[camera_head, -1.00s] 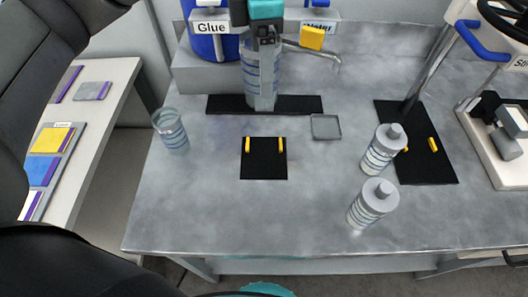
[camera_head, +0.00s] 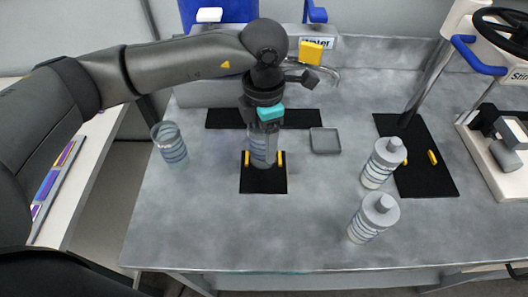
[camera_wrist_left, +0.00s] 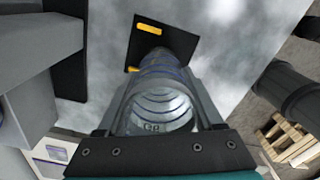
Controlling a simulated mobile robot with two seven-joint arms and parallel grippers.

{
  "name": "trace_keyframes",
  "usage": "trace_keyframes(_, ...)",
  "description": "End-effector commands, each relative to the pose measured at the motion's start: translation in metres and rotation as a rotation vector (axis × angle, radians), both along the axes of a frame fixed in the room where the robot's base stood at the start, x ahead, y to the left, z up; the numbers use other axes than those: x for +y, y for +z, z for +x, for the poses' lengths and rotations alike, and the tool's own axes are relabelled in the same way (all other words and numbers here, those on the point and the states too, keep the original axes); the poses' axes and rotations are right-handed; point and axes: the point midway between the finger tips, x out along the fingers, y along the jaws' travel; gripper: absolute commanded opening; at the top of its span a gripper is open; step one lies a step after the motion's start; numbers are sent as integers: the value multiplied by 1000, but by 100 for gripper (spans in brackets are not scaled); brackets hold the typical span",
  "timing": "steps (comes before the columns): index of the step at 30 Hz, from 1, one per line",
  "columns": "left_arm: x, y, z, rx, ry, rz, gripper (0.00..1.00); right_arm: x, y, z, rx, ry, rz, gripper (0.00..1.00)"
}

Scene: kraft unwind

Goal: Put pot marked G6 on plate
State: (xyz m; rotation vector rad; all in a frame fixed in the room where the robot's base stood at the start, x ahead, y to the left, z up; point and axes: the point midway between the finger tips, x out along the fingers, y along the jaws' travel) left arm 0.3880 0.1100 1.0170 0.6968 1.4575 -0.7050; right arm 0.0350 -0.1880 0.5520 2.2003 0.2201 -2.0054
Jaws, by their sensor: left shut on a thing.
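My left gripper (camera_head: 263,135) is shut on a clear, ribbed pot (camera_head: 262,150). It holds the pot upright over a black square plate (camera_head: 264,185) with two yellow clips, one on each side of the pot. I cannot tell whether the pot's base touches the plate. In the left wrist view I look into the pot (camera_wrist_left: 160,105); its mark is small and blurred, starting with G. The black plate (camera_wrist_left: 165,42) and its yellow clips show beyond it. My right gripper is out of view.
Another clear pot (camera_head: 170,145) stands at the left of the grey table. Two capped bottles (camera_head: 382,163) (camera_head: 373,218) stand at the right. A small grey square dish (camera_head: 325,141) lies behind. A stirrer (camera_head: 505,140) is at far right. The front middle is clear.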

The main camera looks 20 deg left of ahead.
Motion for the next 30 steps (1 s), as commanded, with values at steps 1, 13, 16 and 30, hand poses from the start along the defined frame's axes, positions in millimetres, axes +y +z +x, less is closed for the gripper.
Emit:
trace_keyframes(1,0,-2,0,-1,0,1,8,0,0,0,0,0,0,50)
trace_keyframes(13,0,-46,0,-1,-1,0,8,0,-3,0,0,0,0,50)
trace_keyframes(16,0,-45,0,-2,-1,0,8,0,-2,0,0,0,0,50)
trace_keyframes(30,0,-48,0,-1,0,1,94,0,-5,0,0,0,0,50)
